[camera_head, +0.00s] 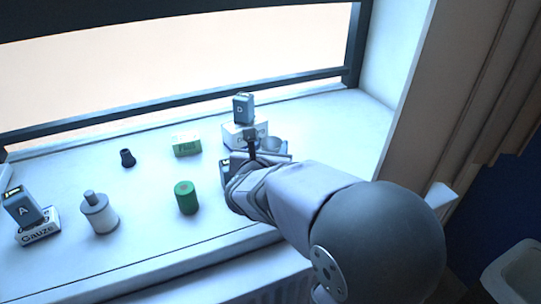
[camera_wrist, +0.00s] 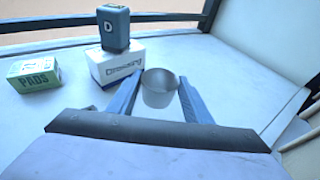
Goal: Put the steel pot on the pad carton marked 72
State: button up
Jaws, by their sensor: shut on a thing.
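The steel pot (camera_wrist: 159,92) is a small grey open-topped cup between the two fingers of my gripper (camera_wrist: 160,98) in the wrist view. The gripper is shut on it. The pot also shows in the head view (camera_head: 271,144), partly hidden behind my gripper (camera_head: 262,150); I cannot tell whether its base touches the sill. A green and white pad carton (camera_head: 187,144) lies on the sill to the left of the gripper. It shows at the left of the wrist view (camera_wrist: 34,73) with its top bare; I cannot read a 72 on it.
A white Dressing carton (camera_wrist: 117,62) with a blue-grey block marked D (camera_wrist: 114,27) on top stands close beside the pot. A green cylinder (camera_head: 187,197), a dark small piece (camera_head: 127,158), a grey-topped bottle (camera_head: 100,213) and a Gauze carton (camera_head: 39,229) with block A (camera_head: 22,208) stand left.

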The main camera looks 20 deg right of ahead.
jog(key=shift+r+p, duration=0.45)
jog(key=shift+r, duration=1.7)
